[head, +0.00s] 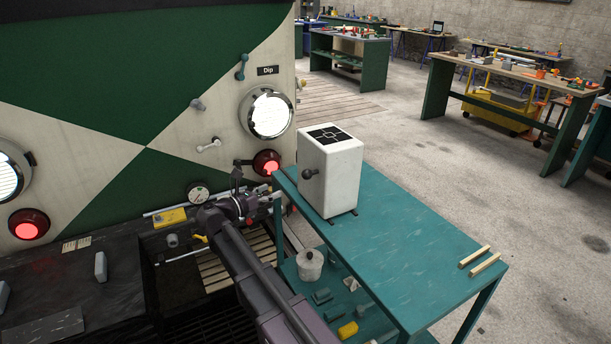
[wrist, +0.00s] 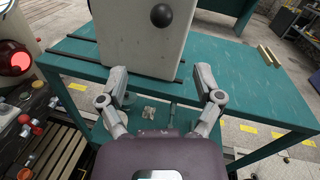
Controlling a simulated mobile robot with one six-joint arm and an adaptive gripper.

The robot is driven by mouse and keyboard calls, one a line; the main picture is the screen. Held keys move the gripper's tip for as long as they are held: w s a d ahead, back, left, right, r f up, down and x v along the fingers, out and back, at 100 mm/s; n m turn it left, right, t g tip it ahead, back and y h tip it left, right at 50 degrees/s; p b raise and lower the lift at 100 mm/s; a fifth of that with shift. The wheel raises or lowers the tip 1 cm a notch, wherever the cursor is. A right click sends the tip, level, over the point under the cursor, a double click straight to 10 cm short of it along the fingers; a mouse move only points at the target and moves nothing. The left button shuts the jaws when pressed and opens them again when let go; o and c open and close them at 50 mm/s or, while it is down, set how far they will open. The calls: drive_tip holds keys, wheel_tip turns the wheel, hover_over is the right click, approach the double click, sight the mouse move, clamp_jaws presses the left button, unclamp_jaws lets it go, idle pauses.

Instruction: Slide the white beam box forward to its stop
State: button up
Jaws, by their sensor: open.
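The white beam box (head: 343,180) stands upright on the teal table (head: 400,245), near its back left end. It has a black and white target on top and a dark round knob (head: 308,174) on its near face. Dark rails run under the box; the wrist view shows them at its foot (wrist: 85,40). My gripper (head: 274,202) is left of the box at the table's edge. In the wrist view its open fingers (wrist: 161,76) are apart and empty, below the box (wrist: 130,40) and its knob (wrist: 161,15), with no clear contact.
Two wooden strips (head: 480,262) lie near the table's right end. A lower shelf holds a pale canister (head: 310,264) and small blocks. A green and cream vehicle front (head: 120,90) with a lit red lamp (head: 266,163) stands left. The table's middle is clear.

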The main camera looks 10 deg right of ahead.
sight(306, 175)
drive_tip(key=x, duration=1.3)
drive_tip(key=shift+w+d, duration=0.2)
drive_tip(key=shift+d, duration=0.1)
clamp_jaws()
drive_tip(key=shift+w, duration=0.15)
